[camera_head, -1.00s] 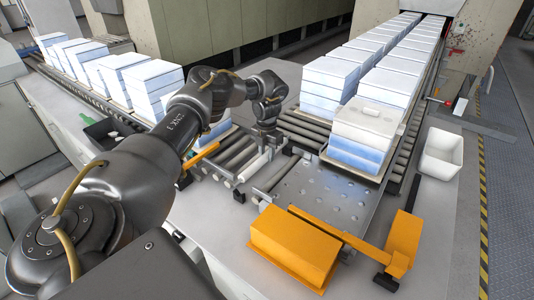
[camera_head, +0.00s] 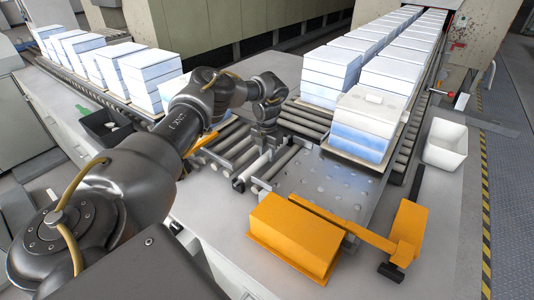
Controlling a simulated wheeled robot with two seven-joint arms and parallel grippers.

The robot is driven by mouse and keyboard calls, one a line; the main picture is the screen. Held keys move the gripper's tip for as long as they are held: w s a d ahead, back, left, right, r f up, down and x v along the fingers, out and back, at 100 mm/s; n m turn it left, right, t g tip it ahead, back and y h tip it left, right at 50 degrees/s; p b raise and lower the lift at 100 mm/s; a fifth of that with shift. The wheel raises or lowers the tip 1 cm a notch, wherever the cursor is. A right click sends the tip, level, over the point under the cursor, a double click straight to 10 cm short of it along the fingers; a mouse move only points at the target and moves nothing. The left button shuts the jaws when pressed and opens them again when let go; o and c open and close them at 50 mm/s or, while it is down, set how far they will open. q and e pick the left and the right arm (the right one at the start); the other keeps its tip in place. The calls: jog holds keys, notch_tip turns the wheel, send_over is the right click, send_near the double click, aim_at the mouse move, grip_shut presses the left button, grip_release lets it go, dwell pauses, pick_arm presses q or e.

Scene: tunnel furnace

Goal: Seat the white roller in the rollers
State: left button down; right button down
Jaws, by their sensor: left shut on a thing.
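My left gripper (camera_head: 266,143) points down over the roller bed (camera_head: 303,120), at its near edge beside the perforated metal plate. It is shut on the white roller (camera_head: 250,168), a pale cylinder that slants from below the gripper down to the left. The roller lies low among the grey rollers and side rails. The fingers and arm hide part of it, so I cannot tell whether its ends sit in the supports. My right gripper is not in view.
The perforated plate (camera_head: 325,195) lies to the right, with an orange block (camera_head: 293,238) and an orange arm (camera_head: 407,232) in front. Stacked white-blue blocks (camera_head: 362,122) stand on the conveyor behind. A white bin (camera_head: 444,145) is at the right, a black tray (camera_head: 106,127) at the left.

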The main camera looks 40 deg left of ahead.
pick_arm(q)
jog(key=c, duration=1)
grip_release()
jog(key=shift+c, duration=0.2)
jog(key=shift+r, duration=0.4)
notch_tip(320, 180, up, 10)
jog(key=b, duration=0.1)
jog(key=shift+b, duration=0.4)
